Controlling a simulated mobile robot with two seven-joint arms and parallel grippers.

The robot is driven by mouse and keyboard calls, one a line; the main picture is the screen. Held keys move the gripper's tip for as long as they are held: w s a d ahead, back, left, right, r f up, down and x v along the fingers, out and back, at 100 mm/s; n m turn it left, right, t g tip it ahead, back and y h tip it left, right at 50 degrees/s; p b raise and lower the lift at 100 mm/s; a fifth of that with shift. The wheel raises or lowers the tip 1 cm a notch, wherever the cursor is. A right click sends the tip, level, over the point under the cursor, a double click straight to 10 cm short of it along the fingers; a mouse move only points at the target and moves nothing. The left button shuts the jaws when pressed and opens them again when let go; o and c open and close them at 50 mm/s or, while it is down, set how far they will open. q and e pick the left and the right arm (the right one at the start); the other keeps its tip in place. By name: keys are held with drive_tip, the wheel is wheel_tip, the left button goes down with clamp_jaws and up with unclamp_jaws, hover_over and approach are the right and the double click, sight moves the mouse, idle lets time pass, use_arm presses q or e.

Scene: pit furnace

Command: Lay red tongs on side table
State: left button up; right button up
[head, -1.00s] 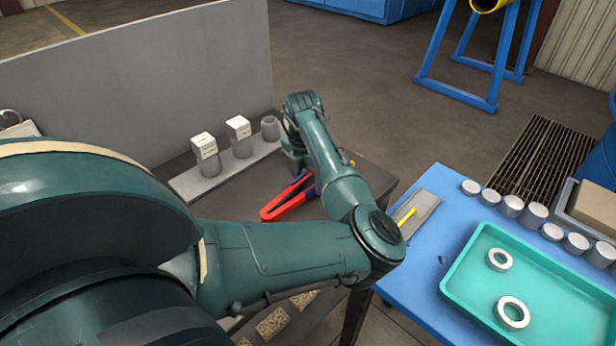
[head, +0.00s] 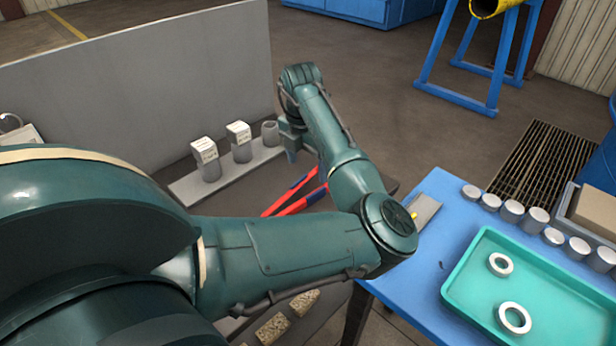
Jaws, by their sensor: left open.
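The red tongs (head: 292,196) lie on the dark top of the side table (head: 238,196), with two red handles and a bluish part between them. My left forearm and wrist hide their far right end. My left gripper (head: 290,152) points down above the table, beyond the tongs and just right of the grey block row. It is open and shows nothing between its fingers. It looks apart from the tongs. My right gripper is out of view.
White-labelled grey pieces (head: 207,158) stand on a grey strip (head: 190,185) behind the tongs, before a grey panel (head: 140,85). A blue table (head: 425,262) at right bears a teal tray (head: 455,290) with two rings and several grey cylinders (head: 513,211).

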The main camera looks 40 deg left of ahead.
use_arm(q)
drive_tip(key=r, duration=0.5)
drive_tip(key=shift+s+r, duration=0.2)
drive_tip(key=shift+r, duration=0.05)
drive_tip(key=shift+a+f, duration=0.1)
